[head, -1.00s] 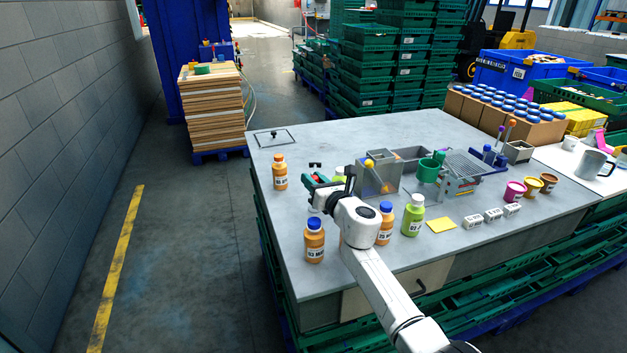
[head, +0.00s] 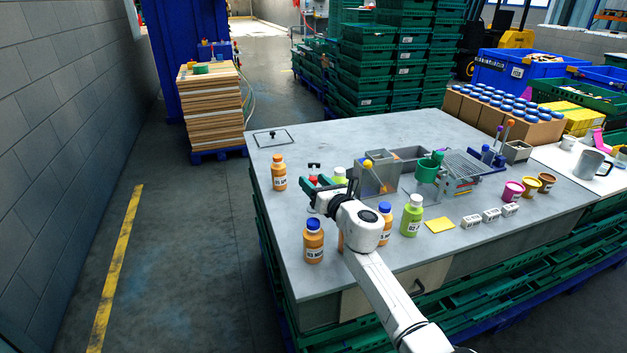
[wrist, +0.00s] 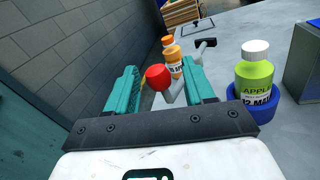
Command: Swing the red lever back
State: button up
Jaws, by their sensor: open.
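The red lever has a round red knob (wrist: 158,77) on a grey rod, and it shows between my fingers in the wrist view. In the head view the red knob (head: 313,179) is small and partly hidden by my gripper. My gripper (wrist: 160,86) is open, with one teal finger on each side of the knob. The knob is nearer the left finger, and I cannot tell whether they touch. In the head view my gripper (head: 322,187) is low over the left part of the table.
An orange bottle (head: 279,173) stands beyond the lever. A green bottle in a blue ring (wrist: 253,75) stands close to the right finger. More bottles, like the orange one with a blue cap (head: 314,243), stand nearer. A grey box (head: 377,180) is to the right.

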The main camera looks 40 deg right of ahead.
jog(key=s+p, duration=0.3)
jog(key=s, duration=0.6)
jog(key=shift+s+a, duration=0.3)
jog(key=s+m+g+h, duration=0.6)
jog(key=s+m, duration=0.6)
jog(key=m, duration=1.1)
jog(key=s+a+f+m+g+y, duration=0.3)
jog(key=s+a+f+m+y, duration=0.15)
jog(key=s+a, duration=0.35)
jog(key=s+a+f+m+g+y, duration=0.3)
jog(key=s+a+f+m+g, duration=0.25)
jog(key=s, duration=0.45)
jog(key=s+f+g+b, duration=0.2)
jog(key=s+f+b, duration=0.1)
jog(key=s+f, duration=0.6)
jog(key=shift+s+f+m, duration=0.35)
jog(key=shift+s+m, duration=0.05)
jog(key=shift+s, duration=0.6)
